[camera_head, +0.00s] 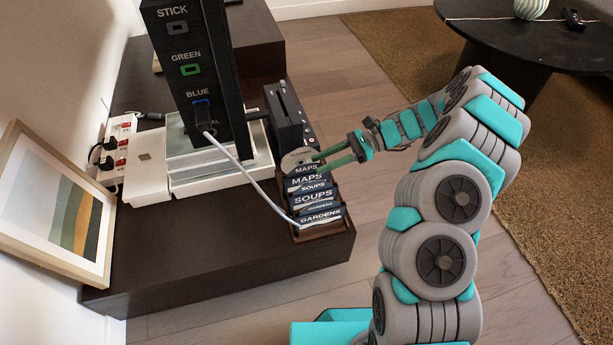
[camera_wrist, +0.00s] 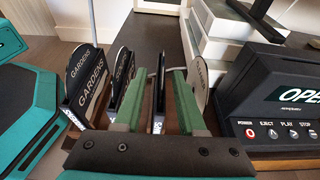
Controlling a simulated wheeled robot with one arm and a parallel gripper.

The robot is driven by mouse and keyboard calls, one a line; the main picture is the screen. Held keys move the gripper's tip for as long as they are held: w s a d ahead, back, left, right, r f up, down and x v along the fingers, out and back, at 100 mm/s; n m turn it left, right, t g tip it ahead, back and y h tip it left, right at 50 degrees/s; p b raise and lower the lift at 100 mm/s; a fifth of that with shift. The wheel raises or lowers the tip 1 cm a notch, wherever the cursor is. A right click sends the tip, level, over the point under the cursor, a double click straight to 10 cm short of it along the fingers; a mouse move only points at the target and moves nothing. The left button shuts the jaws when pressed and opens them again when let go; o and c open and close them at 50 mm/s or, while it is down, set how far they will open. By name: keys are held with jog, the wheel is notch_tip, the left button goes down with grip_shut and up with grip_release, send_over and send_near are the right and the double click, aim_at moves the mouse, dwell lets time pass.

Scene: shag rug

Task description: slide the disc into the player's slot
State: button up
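The black player (camera_head: 283,112) stands on the dark low bench, with a narrow slot in its upright face. In the wrist view its button panel (camera_wrist: 285,130) is at the right. A wooden rack (camera_head: 322,232) in front of it holds several dark cards marked MAPS, SOUPS and GARDENS. A pale round disc (camera_head: 297,157) stands at the rack's player end; a disc edge (camera_wrist: 201,82) shows just right of my right finger in the wrist view. My gripper (camera_head: 317,158) is over the rack, its green fingers (camera_wrist: 152,75) apart, with a thin upright edge (camera_wrist: 158,95) between them.
White boxes (camera_head: 215,175), a power strip (camera_head: 118,145) and a leaning picture frame (camera_head: 60,205) are left. The bench front is clear.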

aim_at(306, 167)
jog(key=x, duration=0.5)
jog(key=shift+w+r, duration=0.1)
jog(key=shift+r, duration=0.15)
grip_shut()
